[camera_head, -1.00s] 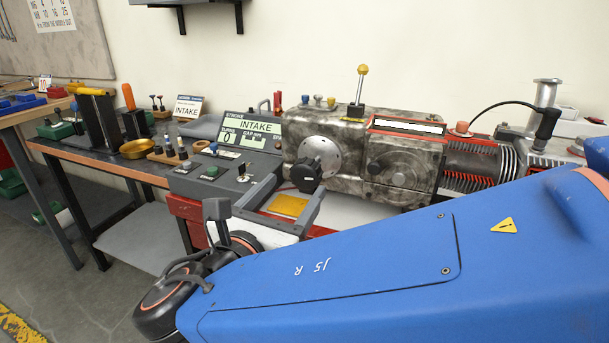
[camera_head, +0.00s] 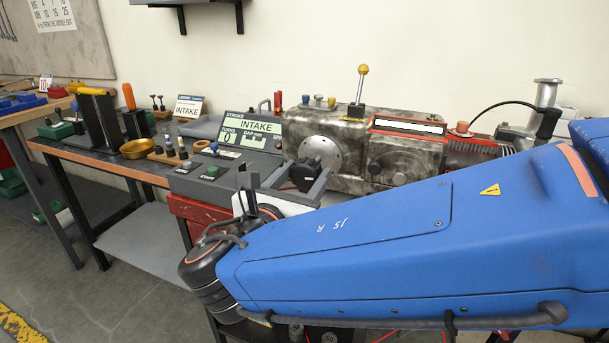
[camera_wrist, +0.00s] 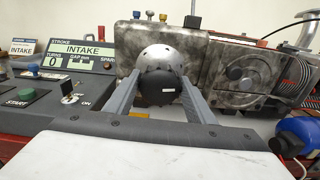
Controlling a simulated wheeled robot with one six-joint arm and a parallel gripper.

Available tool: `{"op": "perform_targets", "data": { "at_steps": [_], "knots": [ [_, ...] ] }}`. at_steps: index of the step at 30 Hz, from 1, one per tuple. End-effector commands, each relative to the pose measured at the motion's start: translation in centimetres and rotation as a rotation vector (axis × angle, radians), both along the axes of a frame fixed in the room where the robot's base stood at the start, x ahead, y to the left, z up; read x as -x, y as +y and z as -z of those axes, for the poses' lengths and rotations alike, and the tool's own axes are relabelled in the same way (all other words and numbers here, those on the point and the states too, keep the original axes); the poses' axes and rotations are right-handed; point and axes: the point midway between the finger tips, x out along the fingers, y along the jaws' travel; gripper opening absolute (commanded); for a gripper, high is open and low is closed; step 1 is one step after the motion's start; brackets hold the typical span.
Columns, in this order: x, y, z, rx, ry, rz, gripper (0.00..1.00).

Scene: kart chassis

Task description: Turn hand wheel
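The hand wheel (camera_head: 305,175) is a black knob with a pale mark, in front of a round silver flange on the grey machine housing. It also shows in the wrist view (camera_wrist: 158,90), in the middle of the picture. My gripper (camera_head: 306,164) is open, with its two grey fingers pointing at the housing. In the wrist view the fingers (camera_wrist: 160,76) stand to the left and right of the black knob. I cannot tell whether either finger touches it. The display (camera_head: 251,126) reads STROKE INTAKE and TURNS 0.
A control box (camera_head: 215,170) with a green START button (camera_head: 213,171) and a switch stands left of my gripper. A yellow-knobbed lever (camera_head: 361,85) rises from the housing top. A brass bowl (camera_head: 139,149) and tools stand on the bench to the left.

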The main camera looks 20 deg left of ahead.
Motion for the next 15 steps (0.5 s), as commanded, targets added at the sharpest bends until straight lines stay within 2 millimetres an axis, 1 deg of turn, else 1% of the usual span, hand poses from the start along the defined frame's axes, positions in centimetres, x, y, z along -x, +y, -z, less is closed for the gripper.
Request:
{"op": "perform_targets", "data": {
  "at_steps": [1, 2, 3, 11, 15],
  "knots": [
    [0.01, 0.00, 0.00, 0.000, 0.000, 0.000, 0.37],
    [0.01, 0.00, 0.01, 0.000, 0.000, 0.000, 0.30],
    [0.01, 0.00, 0.00, 0.000, 0.000, 0.000, 0.25],
    [0.01, -0.01, 0.01, -0.017, -0.001, 0.000, 0.25],
    [0.01, -0.03, 0.01, -0.063, -0.005, 0.000, 0.25]
  ]
}}
